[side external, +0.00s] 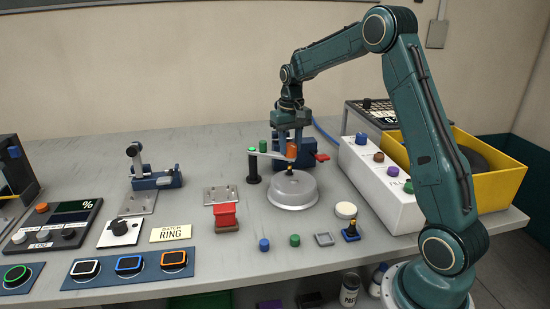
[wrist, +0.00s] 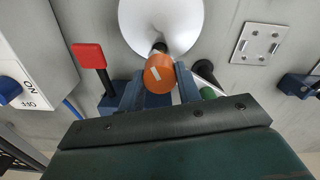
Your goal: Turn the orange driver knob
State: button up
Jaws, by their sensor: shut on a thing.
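The orange driver knob (wrist: 160,75) sits between the two fingers of my gripper (wrist: 158,90) in the wrist view, with a white stripe on its face. The fingers are shut on its sides. In the side view the knob (side external: 291,151) is partly hidden by my gripper (side external: 291,146), which points down from above. Below the knob, a small black and yellow piece (side external: 290,169) stands at the centre of a round silver disc (side external: 292,190). The disc (wrist: 160,22) also shows at the top of the wrist view.
A white box with coloured knobs (side external: 372,183) and a yellow bin (side external: 505,180) stand to the right. Small parts lie in front.

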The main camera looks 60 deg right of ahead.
aim_at(290, 145)
jog(key=shift+m, duration=0.5)
jog(key=o, duration=1)
jog(key=shift+r, duration=0.1)
notch_tip(290, 145, up, 14)
dwell(0.5)
